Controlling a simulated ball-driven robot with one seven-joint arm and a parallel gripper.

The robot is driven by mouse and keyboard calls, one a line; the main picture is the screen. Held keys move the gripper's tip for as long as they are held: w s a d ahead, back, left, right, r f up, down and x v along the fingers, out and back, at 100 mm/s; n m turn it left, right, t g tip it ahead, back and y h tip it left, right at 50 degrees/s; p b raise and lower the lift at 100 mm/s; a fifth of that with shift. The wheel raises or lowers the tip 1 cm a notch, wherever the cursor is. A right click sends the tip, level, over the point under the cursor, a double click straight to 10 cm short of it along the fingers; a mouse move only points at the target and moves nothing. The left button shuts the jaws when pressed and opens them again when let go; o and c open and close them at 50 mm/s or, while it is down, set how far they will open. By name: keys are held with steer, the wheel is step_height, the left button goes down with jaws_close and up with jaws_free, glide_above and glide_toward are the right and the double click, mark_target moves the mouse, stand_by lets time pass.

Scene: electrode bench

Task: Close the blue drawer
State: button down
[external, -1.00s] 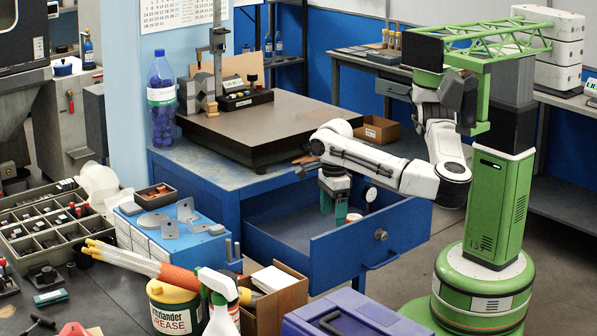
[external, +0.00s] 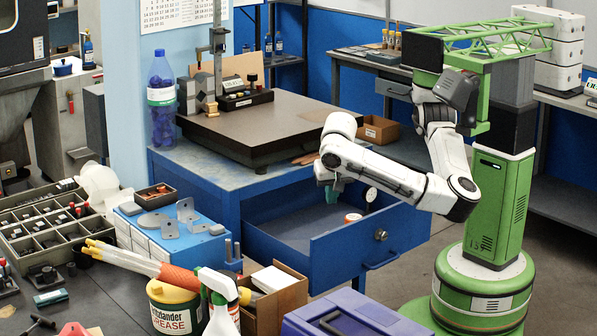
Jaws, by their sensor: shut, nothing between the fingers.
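The blue drawer (external: 338,262) is pulled out of the blue bench cabinet, its front panel facing lower right with a round lock and a bar handle. Inside, a small red-and-white round item (external: 352,218) and a dial gauge (external: 371,195) show near the right side. My gripper (external: 333,195) hangs over the drawer opening, behind the front panel, with its teal fingertips pointing down. It is shut and empty. My arm's wrist hides part of the gripper and of the drawer's back right corner.
The blue bench (external: 190,172) carries a dark surface plate (external: 225,127) above the drawer. A cardboard box (external: 283,300) and a purple case (external: 350,315) stand in front of the drawer. Open floor shows to the right of the drawer front.

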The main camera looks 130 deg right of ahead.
steer(key=w+a+n+h, duration=0.1)
steer(key=n, duration=0.3)
steer(key=a+n+h, duration=0.1)
steer(key=a+n, duration=0.1)
steer(key=n, duration=0.2)
steer(key=w+a+r+n+h, duration=0.1)
steer(key=a+n, duration=0.1)
steer(key=n, duration=0.2)
steer(key=shift+w+g+h, duration=0.35)
steer(key=shift+g+h, duration=0.05)
steer(key=w+a+f+n+t+h, duration=0.15)
steer(key=a+n+h, duration=0.35)
steer(key=a+n, duration=0.65)
steer(key=a+f+n+t+h, duration=0.15)
steer(key=a+n+h, duration=0.4)
steer(key=n, duration=1.25)
glide_toward(335, 265)
steer(key=shift+s+d+r+p, duration=0.1)
steer(key=shift+d+p, duration=0.95)
steer(key=shift+d, duration=0.65)
steer(key=shift+s+d+p, duration=0.1)
steer(key=shift+d+p, duration=0.9)
steer(key=shift+d, duration=0.75)
